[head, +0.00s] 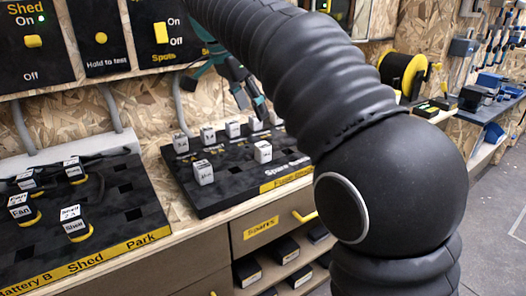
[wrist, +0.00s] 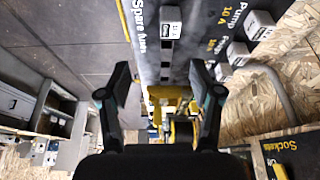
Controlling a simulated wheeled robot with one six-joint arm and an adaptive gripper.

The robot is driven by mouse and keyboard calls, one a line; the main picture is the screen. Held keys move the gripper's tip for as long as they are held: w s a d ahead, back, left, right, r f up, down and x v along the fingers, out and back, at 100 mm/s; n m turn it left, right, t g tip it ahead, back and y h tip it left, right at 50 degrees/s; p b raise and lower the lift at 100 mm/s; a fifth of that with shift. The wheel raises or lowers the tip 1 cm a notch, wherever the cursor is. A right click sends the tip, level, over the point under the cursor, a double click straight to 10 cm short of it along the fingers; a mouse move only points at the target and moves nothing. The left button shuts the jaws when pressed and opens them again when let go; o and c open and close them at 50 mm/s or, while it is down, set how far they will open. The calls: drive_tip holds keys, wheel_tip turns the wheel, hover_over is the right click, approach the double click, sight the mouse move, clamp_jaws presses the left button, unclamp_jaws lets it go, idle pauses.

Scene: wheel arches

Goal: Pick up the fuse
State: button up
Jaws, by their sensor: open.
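Several white block fuses stand on the black spare-fuse board in the head view (head: 230,190). Two are nearer the front, one at left (head: 203,173) and one at right (head: 263,152); the others form a row behind. I cannot tell which one is meant. My gripper (head: 250,101) is above the back part of this board, partly hidden by my arm. In the wrist view my gripper (wrist: 160,72) is open with nothing between its fingers. A white fuse (wrist: 170,22) shows ahead of the fingers, and further fuses (wrist: 260,25) show at right.
A second black board (head: 130,190) at left holds several labelled white-topped fuses. Black switch panels (head: 100,40) are on the chipboard wall above. A drawer with a yellow handle (head: 304,216) is below the bench edge. A yellow-black reel (head: 402,74) is at right.

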sight(262, 145)
drive_tip(key=shift+m, duration=0.3)
drive_tip(key=x, duration=0.2)
drive_tip(key=b+x, duration=0.1)
drive_tip(key=x, duration=0.2)
drive_tip(key=a+b+x, duration=0.1)
drive_tip(key=x, duration=0.2)
drive_tip(key=shift+w+f, duration=0.1)
drive_tip(key=shift+w, duration=0.15)
drive_tip(key=shift+w+a+b+x, duration=0.1)
drive_tip(key=shift+b+x, duration=0.1)
drive_tip(key=shift+x, duration=1.15)
drive_tip(key=shift+w+a+b+x, duration=0.1)
drive_tip(key=shift+a+b+x, duration=0.05)
drive_tip(key=shift+x, duration=1.15)
clamp_jaws()
